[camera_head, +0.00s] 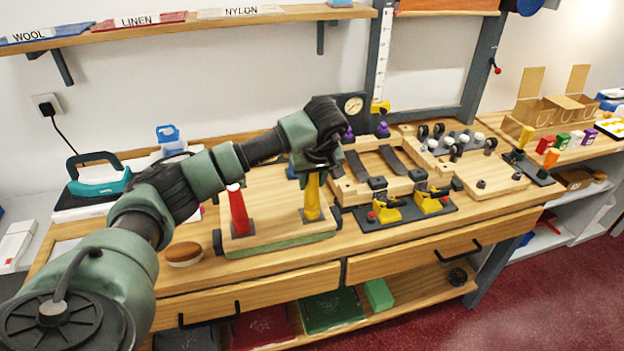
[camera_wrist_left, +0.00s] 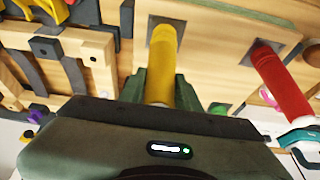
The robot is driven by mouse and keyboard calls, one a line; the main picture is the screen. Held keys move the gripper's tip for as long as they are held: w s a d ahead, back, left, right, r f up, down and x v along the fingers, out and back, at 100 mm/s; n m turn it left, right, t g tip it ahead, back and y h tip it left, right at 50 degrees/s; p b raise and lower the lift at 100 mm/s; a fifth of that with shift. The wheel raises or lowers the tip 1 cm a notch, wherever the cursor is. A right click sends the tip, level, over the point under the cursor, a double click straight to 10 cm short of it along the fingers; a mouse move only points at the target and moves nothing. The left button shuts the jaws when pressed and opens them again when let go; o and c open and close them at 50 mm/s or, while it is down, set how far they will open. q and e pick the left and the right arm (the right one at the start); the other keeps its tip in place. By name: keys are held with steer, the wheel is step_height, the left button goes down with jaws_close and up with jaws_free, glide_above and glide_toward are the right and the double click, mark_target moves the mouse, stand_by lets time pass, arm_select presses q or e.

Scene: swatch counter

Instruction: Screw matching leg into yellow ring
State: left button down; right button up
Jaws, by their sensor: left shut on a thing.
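My left gripper (camera_head: 314,172) is shut on the upper end of a yellow leg (camera_head: 312,202). The leg stands upright on the right part of a wooden board (camera_head: 275,188). In the left wrist view the yellow leg (camera_wrist_left: 161,60) runs from between the gripper's green fingers (camera_wrist_left: 160,92) to a grey square patch on the board. I cannot make out a yellow ring around its foot. A red leg (camera_head: 239,213) stands on the left part of the board and also shows in the left wrist view (camera_wrist_left: 281,86). My right gripper is not in view.
Wooden blocks with dark straps (camera_head: 392,160) and yellow clamps (camera_head: 387,208) stand close on the right. A round brush (camera_head: 184,254) lies left of the board. A teal iron (camera_head: 98,180) stands at the far left. A shelf of fabric swatches (camera_head: 150,33) hangs above.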

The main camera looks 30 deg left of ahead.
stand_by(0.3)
arm_select(q)
steer(key=shift+f, duration=0.35)
stand_by(0.4)
steer(key=m+t+h+b, duration=0.1)
steer(key=m, duration=0.2)
steer(key=shift+a, duration=0.15)
steer(key=m+h, duration=0.1)
steer(key=m, duration=0.2)
steer(key=shift+m+t+b, duration=0.3)
steer(key=m+h, duration=0.1)
steer(key=m, duration=0.2)
steer(key=shift+m+h, duration=0.3)
steer(key=shift+m, duration=0.1)
steer(key=c, duration=1.3)
jaws_free()
steer(key=shift+o, duration=0.2)
